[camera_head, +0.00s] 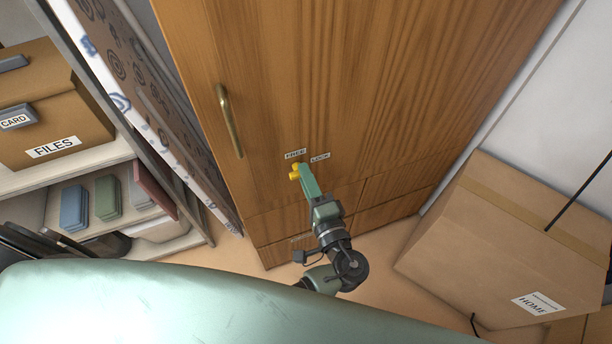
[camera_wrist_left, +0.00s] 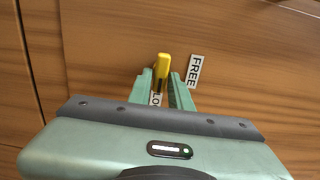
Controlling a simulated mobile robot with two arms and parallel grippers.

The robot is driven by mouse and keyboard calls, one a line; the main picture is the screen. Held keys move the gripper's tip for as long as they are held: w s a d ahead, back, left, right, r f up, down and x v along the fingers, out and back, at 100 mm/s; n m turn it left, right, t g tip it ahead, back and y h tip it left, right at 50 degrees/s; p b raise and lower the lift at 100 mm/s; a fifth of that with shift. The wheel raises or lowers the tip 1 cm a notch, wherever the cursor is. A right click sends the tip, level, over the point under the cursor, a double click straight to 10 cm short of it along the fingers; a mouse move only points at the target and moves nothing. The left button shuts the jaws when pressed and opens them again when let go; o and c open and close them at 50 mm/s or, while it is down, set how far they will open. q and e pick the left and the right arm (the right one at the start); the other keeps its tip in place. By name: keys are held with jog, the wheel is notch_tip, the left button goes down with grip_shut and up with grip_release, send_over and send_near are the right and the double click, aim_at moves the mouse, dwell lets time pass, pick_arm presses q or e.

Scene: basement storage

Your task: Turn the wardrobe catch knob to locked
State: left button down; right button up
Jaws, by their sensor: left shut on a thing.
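The wardrobe (camera_head: 330,90) fills the middle of the head view, its brown wood front closed. The yellow catch knob (camera_head: 294,173) sits low on its front, just below the FREE label (camera_head: 295,154) and left of the LOCK label (camera_head: 320,157). My left gripper (camera_head: 303,172) is shut on the knob. In the left wrist view the yellow knob (camera_wrist_left: 162,66) shows between the green fingers (camera_wrist_left: 164,86). The FREE label (camera_wrist_left: 195,71) is to its right and the LOCK label (camera_wrist_left: 156,98) is partly hidden between the fingers. Which label the knob points to I cannot tell. My right gripper is out of view.
A bar handle (camera_head: 229,120) is on the wardrobe front above left. Shelves with a FILES box (camera_head: 60,120) stand at the left. A large cardboard box (camera_head: 500,240) marked HOME stands on the floor at the right. A little floor is clear before the wardrobe.

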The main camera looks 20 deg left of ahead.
pick_arm(q)
jog(key=c, duration=1.4)
grip_release()
jog(key=shift+d, duration=0.1)
jog(key=b+v, duration=0.2)
jog(key=v, duration=0.5)
jog(key=shift+s+d, duration=0.25)
jog(key=shift+s, duration=0.05)
